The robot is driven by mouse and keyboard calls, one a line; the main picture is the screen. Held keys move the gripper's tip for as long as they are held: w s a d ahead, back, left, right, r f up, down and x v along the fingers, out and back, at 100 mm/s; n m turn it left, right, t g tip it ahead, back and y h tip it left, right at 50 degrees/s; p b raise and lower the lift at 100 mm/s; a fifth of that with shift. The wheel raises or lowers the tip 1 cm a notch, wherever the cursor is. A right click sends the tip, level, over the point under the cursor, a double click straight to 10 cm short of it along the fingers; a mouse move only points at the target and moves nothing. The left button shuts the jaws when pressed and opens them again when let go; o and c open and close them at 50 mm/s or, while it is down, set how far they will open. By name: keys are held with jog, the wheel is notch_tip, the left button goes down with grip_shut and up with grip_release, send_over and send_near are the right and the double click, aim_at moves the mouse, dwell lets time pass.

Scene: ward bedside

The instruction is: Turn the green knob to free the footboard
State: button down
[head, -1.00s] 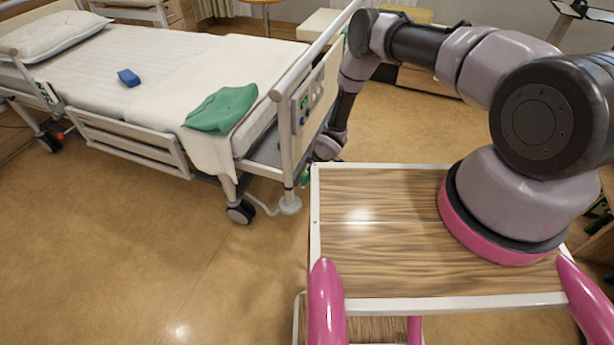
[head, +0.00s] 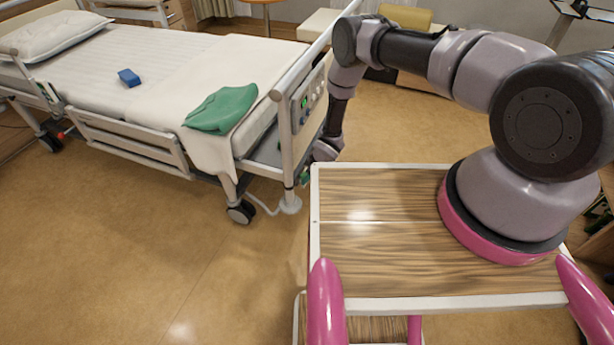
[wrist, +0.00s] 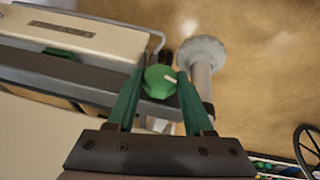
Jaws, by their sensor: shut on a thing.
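The green knob (wrist: 160,82) has a white pointer mark and sits at the end of a grey rail by a round bed post in the wrist view. My gripper (wrist: 161,80) has its two green fingers on either side of the knob, shut on it. The mark points right and slightly up in that picture. In the head view my gripper is low at the footboard's (head: 312,98) near corner, and the knob is mostly hidden there. The footboard stands upright at the bed's end, with a control panel on it.
The bed (head: 150,60) holds a green cloth (head: 222,109) and a blue block (head: 129,77). My wood-topped cart deck is close to the bed's corner castor (head: 241,211). A dark spoked wheel (wrist: 308,148) shows at the wrist view's right edge. Floor left of the cart is clear.

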jog(key=t, duration=0.1)
jog(key=t+h, duration=0.1)
jog(key=s+t, duration=0.1)
jog(key=shift+f+n, duration=0.25)
jog(key=shift+n, duration=0.15)
jog(key=shift+w, duration=0.1)
jog(key=shift+c, duration=1.8)
grip_release()
jog(key=shift+r, duration=0.1)
jog(key=shift+o, duration=0.3)
jog(key=shift+w, duration=0.1)
jog(key=shift+r, duration=0.1)
jog(key=v, duration=1)
jog(key=shift+s+r, duration=0.25)
jog(key=shift+s, duration=0.1)
